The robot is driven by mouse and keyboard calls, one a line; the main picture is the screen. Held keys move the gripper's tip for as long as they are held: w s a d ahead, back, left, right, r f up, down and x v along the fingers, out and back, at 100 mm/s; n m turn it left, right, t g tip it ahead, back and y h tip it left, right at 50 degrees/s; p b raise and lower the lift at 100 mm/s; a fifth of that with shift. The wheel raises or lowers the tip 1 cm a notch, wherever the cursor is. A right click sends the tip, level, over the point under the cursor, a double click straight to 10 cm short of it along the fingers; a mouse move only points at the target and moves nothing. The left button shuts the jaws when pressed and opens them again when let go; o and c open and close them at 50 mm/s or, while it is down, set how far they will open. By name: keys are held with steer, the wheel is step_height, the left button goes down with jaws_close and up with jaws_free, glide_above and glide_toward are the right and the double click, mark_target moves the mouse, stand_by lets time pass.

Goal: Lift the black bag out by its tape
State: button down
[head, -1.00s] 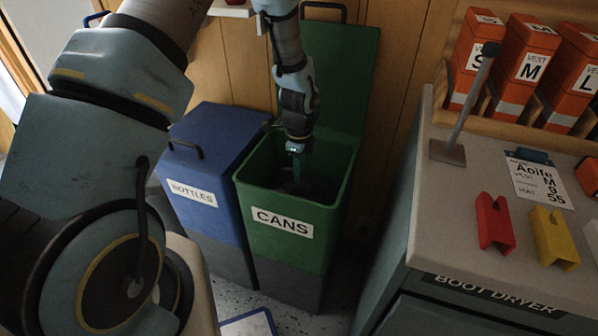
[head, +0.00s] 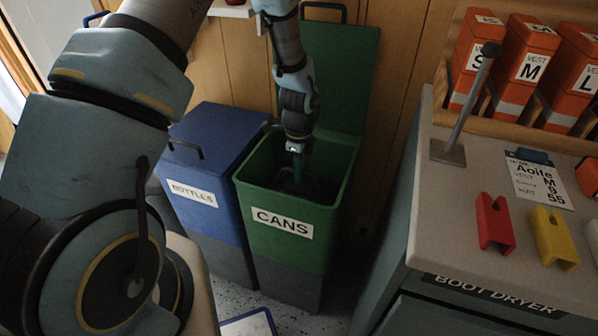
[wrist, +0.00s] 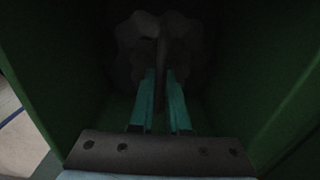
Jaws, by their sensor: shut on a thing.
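My gripper (wrist: 161,100) reaches down into the open green cans bin (head: 292,226). In the wrist view its two teal fingers point at the black bag (wrist: 140,35), a dark, crumpled shape deep in the bin. The fingers are shut on the bag's tape (wrist: 162,50), which is very dark between the fingertips. In the head view a dark part of the bag (head: 318,190) shows inside the bin, below its rim. The arm and the bin's front wall hide most of the bag.
The bin's green lid (head: 340,75) stands raised behind. A closed blue bottles bin (head: 205,195) is directly left. To the right is the boot dryer counter (head: 440,205) with a metal post (head: 468,105), a tag sheet and coloured clips. Orange vest boxes (head: 528,60) stand behind.

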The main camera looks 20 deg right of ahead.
steer(key=shift+r+p, duration=3.35)
steer(key=shift+r, duration=1.2)
step_height(320, 180, up, 9)
steer(key=p, duration=0.7)
step_height(320, 180, up, 9)
steer(key=p, duration=0.6)
steer(key=shift+p, duration=0.4)
